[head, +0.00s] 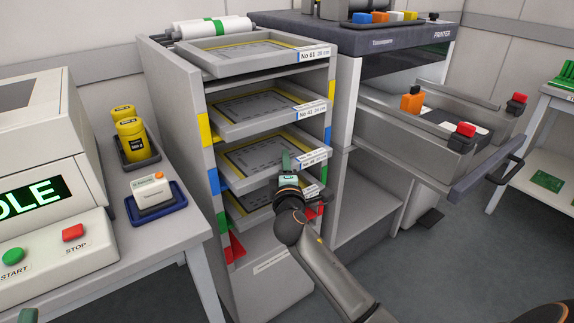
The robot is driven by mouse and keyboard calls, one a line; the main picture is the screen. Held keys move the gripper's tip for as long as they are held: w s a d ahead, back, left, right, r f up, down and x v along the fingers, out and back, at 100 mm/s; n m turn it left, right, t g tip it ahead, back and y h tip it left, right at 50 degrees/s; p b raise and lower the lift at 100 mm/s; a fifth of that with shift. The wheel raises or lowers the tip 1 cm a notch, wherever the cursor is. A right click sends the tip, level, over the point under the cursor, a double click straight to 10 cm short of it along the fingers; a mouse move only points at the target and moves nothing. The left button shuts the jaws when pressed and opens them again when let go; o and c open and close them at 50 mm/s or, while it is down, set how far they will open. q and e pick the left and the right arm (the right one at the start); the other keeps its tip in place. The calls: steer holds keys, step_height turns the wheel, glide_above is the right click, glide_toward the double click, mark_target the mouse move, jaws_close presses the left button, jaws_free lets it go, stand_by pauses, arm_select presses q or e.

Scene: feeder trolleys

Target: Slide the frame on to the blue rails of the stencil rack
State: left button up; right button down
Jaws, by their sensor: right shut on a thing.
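The grey stencil rack (176,120) stands in the middle of the head view, with coloured marks on its front posts. Blue marks show on the left post (213,181) and the right post (327,137); the rails themselves are hidden. A grey frame with a yellow-edged stencil (245,160) lies in the rack at the height of the blue marks. My right gripper (287,163) is at this frame's front edge, shut on it, and hides part of the edge and label. How deep the frame sits on the rails I cannot tell.
Other frames sit above (240,107) and below (252,199) at close spacing, and one lies on the rack's top (225,60). The printer (400,45) with a protruding drawer stands at the right. A table with yellow jars (131,140) is at the left.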

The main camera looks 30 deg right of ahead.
steer(key=shift+w+a+r, duration=0.1)
steer(key=shift+w, duration=0.75)
steer(key=c, duration=0.7)
jaws_free()
steer(key=shift+o, duration=1.3)
steer(key=o, duration=0.4)
steer(key=shift+o, duration=0.2)
